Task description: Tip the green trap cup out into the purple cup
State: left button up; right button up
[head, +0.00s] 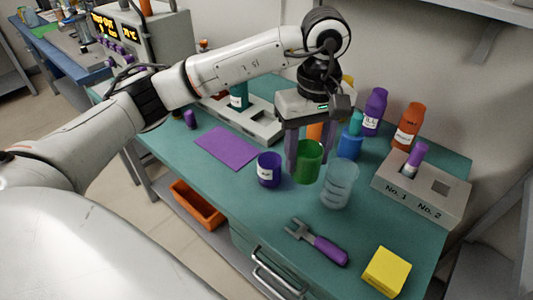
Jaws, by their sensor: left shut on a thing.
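My left gripper (302,145) hangs fingers down over the bench and is shut on the green trap cup (309,168). The green cup looks upright, and I cannot tell whether it touches the bench. The purple cup (269,171), with a white label, stands on the bench just left of the green cup, and a small gap shows between them. What either cup holds is too small to tell. My right gripper is not in view.
A clear beaker (339,184) stands close right of the green cup. Blue, purple and orange bottles (408,126) stand behind. A numbered grey block (422,187) is at the right. A purple-handled tool (318,243) and yellow block (386,271) lie in front. A purple mat (226,147) lies left.

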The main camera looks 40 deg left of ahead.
pick_arm(q)
jog(key=w+a+r+n+p, duration=0.15)
jog(key=w+n, duration=0.45)
jog(key=n, duration=0.6)
jog(key=w+a+r+n, duration=0.1)
jog(key=w+a+n, duration=0.1)
jog(key=w+n, duration=0.65)
jog(key=s+a+f+n+p, duration=0.1)
jog(key=f+n, duration=0.3)
jog(key=n, duration=0.8)
jog(key=a+f+n+p, duration=0.1)
jog(key=f+n, duration=0.4)
jog(key=n, duration=0.8)
jog(key=shift+s+a+f, duration=0.25)
jog(key=shift+s+a, duration=0.1)
jog(key=shift+a, duration=0.2)
jog(key=shift+s, duration=0.1)
jog(key=s+a+r+t+h, duration=0.2)
jog(key=s+r+t+h, duration=0.1)
jog(key=s+t, duration=0.3)
jog(key=shift+a+r+t, duration=0.15)
jog(key=shift+r+t, duration=0.4)
jog(key=shift+t, duration=0.75)
